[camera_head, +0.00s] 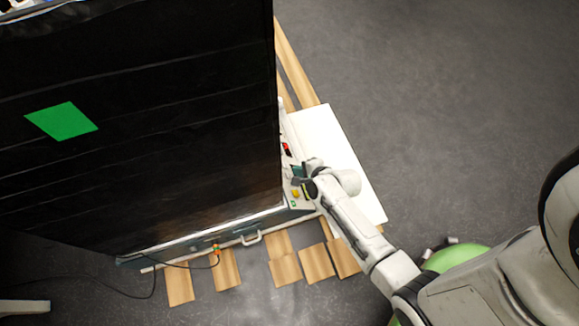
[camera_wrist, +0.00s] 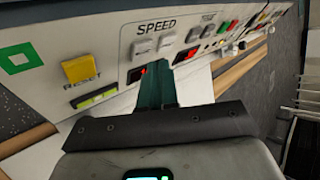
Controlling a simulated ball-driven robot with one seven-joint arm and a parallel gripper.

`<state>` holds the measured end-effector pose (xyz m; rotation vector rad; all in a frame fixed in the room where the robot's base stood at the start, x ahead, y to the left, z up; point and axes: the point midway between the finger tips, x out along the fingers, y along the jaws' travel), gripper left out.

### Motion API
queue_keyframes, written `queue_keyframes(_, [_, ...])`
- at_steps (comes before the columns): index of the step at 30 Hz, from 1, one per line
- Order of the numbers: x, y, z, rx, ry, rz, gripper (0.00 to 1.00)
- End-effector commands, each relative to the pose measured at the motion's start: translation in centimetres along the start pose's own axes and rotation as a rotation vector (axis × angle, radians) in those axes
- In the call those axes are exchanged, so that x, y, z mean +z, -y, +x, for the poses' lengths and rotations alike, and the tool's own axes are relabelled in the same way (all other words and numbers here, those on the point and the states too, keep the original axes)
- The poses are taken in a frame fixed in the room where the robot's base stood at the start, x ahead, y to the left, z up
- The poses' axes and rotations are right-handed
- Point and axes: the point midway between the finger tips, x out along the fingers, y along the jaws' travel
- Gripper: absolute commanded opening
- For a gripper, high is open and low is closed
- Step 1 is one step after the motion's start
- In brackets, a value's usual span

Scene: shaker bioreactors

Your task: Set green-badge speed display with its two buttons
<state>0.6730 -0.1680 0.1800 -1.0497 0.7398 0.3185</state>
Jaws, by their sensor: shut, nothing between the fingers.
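Under the SPEED label are two grey buttons, a left one (camera_wrist: 143,47) and a right one (camera_wrist: 166,43). A small dark speed display with red digits (camera_wrist: 137,75) sits below them; its reading is too small to tell. My gripper (camera_wrist: 154,68) is shut and empty, its teal fingers pointing at the panel just below the buttons, beside the display. I cannot tell whether the tips touch. In the head view my gripper (camera_head: 299,172) is at the panel's side.
A yellow RESET button (camera_wrist: 83,68) lies left of SPEED. The TIME buttons (camera_wrist: 208,31) and another display (camera_wrist: 186,55) lie right. In the head view, a tall black-covered machine with a green patch (camera_head: 62,121) fills the left. Open grey floor (camera_head: 450,90) lies right.

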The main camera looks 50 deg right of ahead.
Motion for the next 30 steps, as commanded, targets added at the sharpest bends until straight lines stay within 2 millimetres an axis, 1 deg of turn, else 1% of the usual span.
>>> queue_keyframes(13, [0.02,-0.01,0.01,0.0,0.0,0.0,0.0])
queue_keyframes(22, [0.44,-0.4,0.52,0.001,0.0,0.0,0.0])
queue_keyframes(30, [0.45,-0.41,0.58,0.0,0.0,0.0,0.0])
